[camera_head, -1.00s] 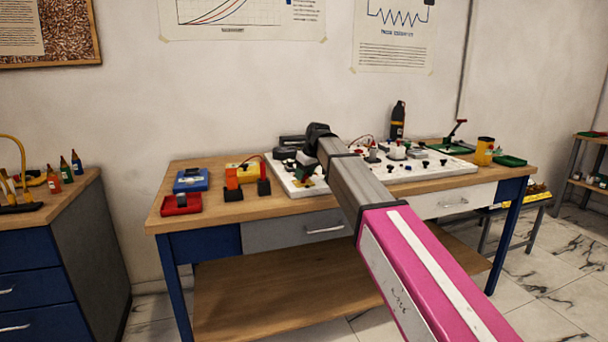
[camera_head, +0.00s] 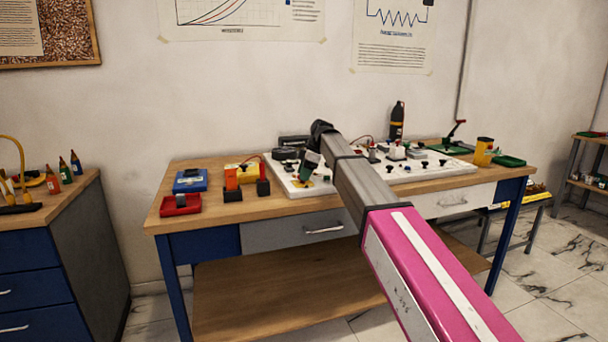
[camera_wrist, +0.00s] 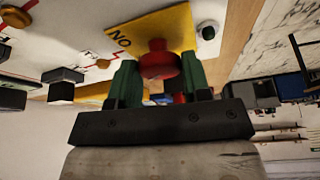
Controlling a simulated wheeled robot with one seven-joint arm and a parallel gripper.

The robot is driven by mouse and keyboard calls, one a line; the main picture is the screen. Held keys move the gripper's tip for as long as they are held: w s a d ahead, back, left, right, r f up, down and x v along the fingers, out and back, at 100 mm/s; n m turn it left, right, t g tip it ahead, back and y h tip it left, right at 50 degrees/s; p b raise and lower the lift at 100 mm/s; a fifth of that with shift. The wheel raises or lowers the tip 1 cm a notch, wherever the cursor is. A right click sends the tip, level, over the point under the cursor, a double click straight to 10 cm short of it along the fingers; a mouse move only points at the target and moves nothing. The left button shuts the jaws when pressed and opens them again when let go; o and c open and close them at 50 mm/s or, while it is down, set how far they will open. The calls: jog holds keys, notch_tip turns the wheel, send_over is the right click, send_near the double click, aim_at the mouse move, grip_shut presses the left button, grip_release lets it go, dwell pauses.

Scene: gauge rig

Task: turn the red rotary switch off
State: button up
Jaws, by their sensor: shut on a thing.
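The red rotary switch (camera_wrist: 158,62) is a round red knob on a yellow plate (camera_wrist: 180,22) with black letters, seen in the wrist view. My gripper (camera_wrist: 158,78) has its two green fingers shut on the knob, one on each side. In the head view my gripper (camera_head: 309,166) is tilted over the front left part of the white panel (camera_head: 430,171). The red knob is hidden there, and a bit of yellow plate (camera_head: 300,184) shows beside the fingers.
Several knobs and parts stand on the panel around my gripper, with dark blocks (camera_head: 287,153) close behind it. A yellow and orange device (camera_head: 233,177) and a red box (camera_head: 180,204) stand to the left.

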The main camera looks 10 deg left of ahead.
jog(key=shift+n, duration=0.9)
jog(key=shift+g, duration=0.3)
jog(key=o, duration=0.9)
jog(key=shift+r, duration=0.1)
jog(key=v, duration=1)
jog(key=shift+w+r, duration=0.15)
jog(key=shift+r, duration=0.2)
